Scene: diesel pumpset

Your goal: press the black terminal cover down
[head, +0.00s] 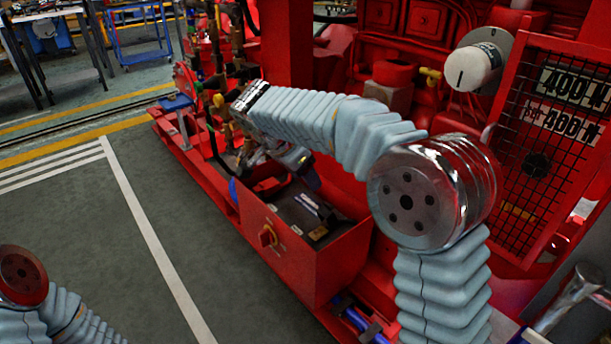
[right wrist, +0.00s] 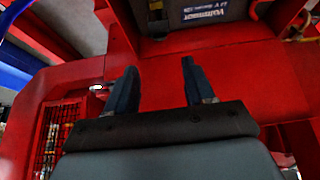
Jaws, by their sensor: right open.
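The battery (head: 297,217) sits in an open red box, its dark top partly hidden by my right arm. In the right wrist view, the battery (right wrist: 212,12) shows a dark label at the top edge. A black part (right wrist: 154,22) beside the label may be the black terminal cover; I cannot tell whether it is raised or down. My right gripper (head: 308,177) points down over the box. Its two fingers are apart with nothing between them in the right wrist view (right wrist: 157,75), short of the black part. My left gripper is out of view.
The red engine (head: 385,75) and a mesh guard (head: 540,150) stand behind and right. Open floor (head: 110,240) lies to the left.

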